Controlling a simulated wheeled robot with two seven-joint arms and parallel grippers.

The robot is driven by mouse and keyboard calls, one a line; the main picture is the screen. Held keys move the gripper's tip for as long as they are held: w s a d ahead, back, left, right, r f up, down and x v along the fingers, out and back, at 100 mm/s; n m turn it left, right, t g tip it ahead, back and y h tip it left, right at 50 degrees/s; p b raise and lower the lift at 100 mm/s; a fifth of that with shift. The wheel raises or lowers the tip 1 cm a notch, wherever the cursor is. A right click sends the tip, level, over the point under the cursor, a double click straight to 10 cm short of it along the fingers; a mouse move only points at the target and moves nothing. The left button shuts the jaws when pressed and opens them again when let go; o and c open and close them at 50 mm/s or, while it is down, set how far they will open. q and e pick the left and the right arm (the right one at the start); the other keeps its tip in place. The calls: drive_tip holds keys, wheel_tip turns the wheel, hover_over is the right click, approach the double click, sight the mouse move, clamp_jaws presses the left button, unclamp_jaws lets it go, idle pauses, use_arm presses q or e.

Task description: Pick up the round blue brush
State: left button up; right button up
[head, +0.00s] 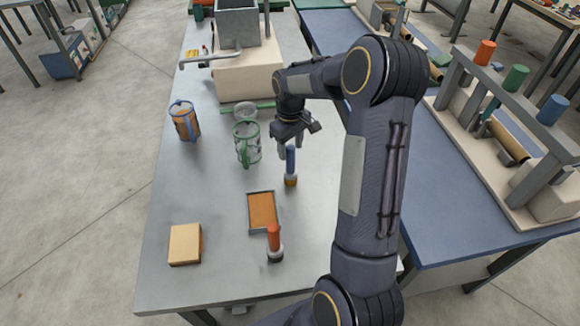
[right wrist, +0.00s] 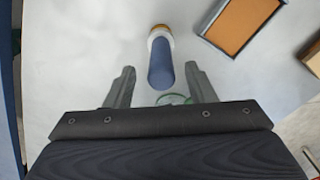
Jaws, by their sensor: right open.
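The round blue brush (head: 291,160) stands upright on the grey table, with a blue handle on top and a tan and dark base. My right gripper (head: 290,148) is open just above and behind it in the head view. In the right wrist view the blue brush (right wrist: 161,62) is ahead of the open fingers (right wrist: 160,88), about midway between their lines, with nothing held. Whether the fingers touch the handle cannot be told. My left gripper is not in view.
A brown-filled tray (head: 249,200) and a red-handled brush (head: 273,240) stand nearer on the grey table (head: 215,255). A tan block (head: 185,244) lies at left front. A green-framed jar (head: 247,150) and a blue-framed jar (head: 184,120) stand to the left.

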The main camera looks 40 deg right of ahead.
sight(290, 166)
drive_tip(key=shift+f, duration=1.6)
drive_tip(key=shift+a, duration=0.1)
drive_tip(key=shift+c, duration=0.3)
drive_tip(key=c, duration=1)
drive_tip(key=shift+r, duration=0.1)
